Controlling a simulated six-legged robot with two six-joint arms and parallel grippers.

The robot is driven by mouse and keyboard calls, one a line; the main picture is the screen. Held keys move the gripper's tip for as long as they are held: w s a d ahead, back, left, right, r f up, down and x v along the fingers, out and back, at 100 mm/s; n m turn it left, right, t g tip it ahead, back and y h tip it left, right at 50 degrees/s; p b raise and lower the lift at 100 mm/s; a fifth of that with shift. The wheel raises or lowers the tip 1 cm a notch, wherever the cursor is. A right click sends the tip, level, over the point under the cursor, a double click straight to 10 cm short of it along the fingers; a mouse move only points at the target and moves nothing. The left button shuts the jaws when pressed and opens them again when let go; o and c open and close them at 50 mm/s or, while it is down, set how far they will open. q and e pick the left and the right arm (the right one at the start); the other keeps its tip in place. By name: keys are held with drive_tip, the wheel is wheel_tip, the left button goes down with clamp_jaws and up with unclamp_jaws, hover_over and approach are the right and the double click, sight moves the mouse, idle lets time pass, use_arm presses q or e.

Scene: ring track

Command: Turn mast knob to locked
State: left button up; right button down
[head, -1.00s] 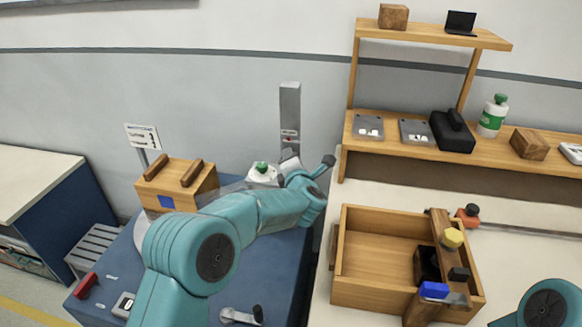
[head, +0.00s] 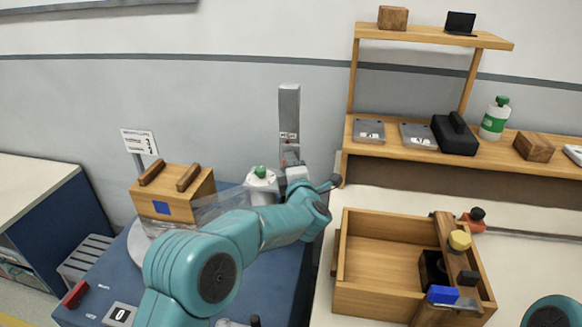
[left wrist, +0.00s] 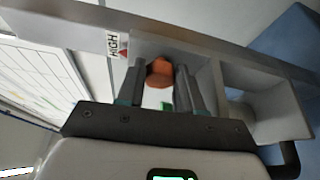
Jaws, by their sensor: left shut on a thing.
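The grey mast (head: 289,105) stands upright by the wall, behind the blue-topped table. It bears a HIGH label with a red mark, which also shows in the left wrist view. The orange mast knob (left wrist: 160,72) sits on the mast face between my left fingers. My left gripper (left wrist: 161,80) is shut on it, one finger on each side. In the head view my left gripper (head: 292,166) is at the mast below the label, and the knob is hidden there. No lock marking on the knob is readable. My right gripper is out of view.
Left of the mast are a white container with a green cap (head: 261,184) and a wooden box with a blue square (head: 172,194). A sign (head: 139,142) stands behind the box. To the right are a wooden tray (head: 370,300) and a shelf (head: 430,152) with several objects.

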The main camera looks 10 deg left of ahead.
use_arm(q)
drive_tip(key=o, duration=1)
drive_tip(key=shift+s+d, duration=0.1)
drive_tip(key=b+v, duration=0.2)
drive_tip(key=v, duration=1.4)
drive_tip(key=shift+s, duration=0.1)
drive_tip(key=shift+f, duration=0.1)
